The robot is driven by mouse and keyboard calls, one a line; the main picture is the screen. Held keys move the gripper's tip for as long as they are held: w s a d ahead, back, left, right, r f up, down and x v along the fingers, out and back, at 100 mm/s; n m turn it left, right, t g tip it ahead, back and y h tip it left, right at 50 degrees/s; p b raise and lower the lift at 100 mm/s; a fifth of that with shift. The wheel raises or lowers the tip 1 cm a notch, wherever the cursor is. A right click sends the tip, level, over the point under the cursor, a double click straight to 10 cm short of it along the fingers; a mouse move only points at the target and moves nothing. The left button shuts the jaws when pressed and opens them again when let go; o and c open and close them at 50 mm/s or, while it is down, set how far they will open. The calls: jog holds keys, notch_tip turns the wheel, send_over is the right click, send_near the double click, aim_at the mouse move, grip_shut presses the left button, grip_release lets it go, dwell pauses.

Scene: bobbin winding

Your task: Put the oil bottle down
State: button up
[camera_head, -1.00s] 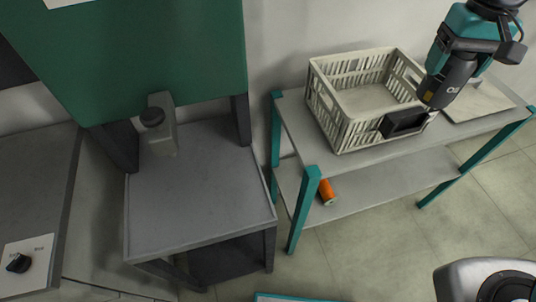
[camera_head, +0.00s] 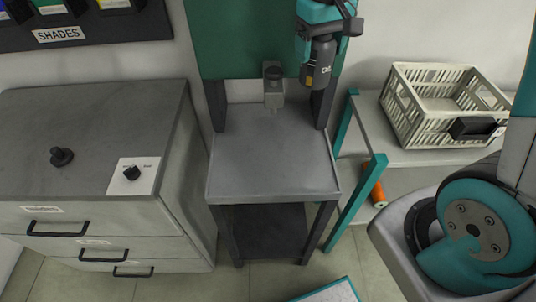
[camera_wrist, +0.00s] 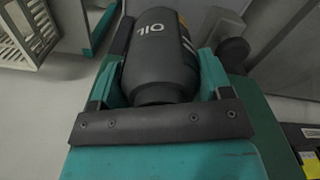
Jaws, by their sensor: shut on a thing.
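The oil bottle (camera_head: 318,65) is dark grey with white lettering and a yellow mark. It hangs in the air at the top of the head view, in front of the green panel and above the back right of a grey metal table. My gripper (camera_head: 322,36) is shut on it. In the wrist view, the bottle (camera_wrist: 158,58) lies between both fingers, with the word OIL readable.
The grey table (camera_head: 270,165) has a clear top, with a grey fixture (camera_head: 273,92) at its back. A cabinet (camera_head: 90,120) with a white square marker and knob (camera_head: 132,173) stands left. A cream crate (camera_head: 400,110) sits on the teal-legged shelf to the right; an orange spool (camera_head: 372,185) lies below.

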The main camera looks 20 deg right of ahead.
notch_tip(320, 180, down, 28)
jog(key=p, duration=0.4)
jog(key=shift+f, duration=0.2)
jog(key=o, duration=1.1)
jog(key=shift+r, duration=0.1)
jog(key=shift+o, duration=0.2)
notch_tip(320, 180, up, 12)
jog(key=b, duration=0.2)
jog(key=shift+r+b, duration=0.15)
jog(key=shift+b, duration=0.15)
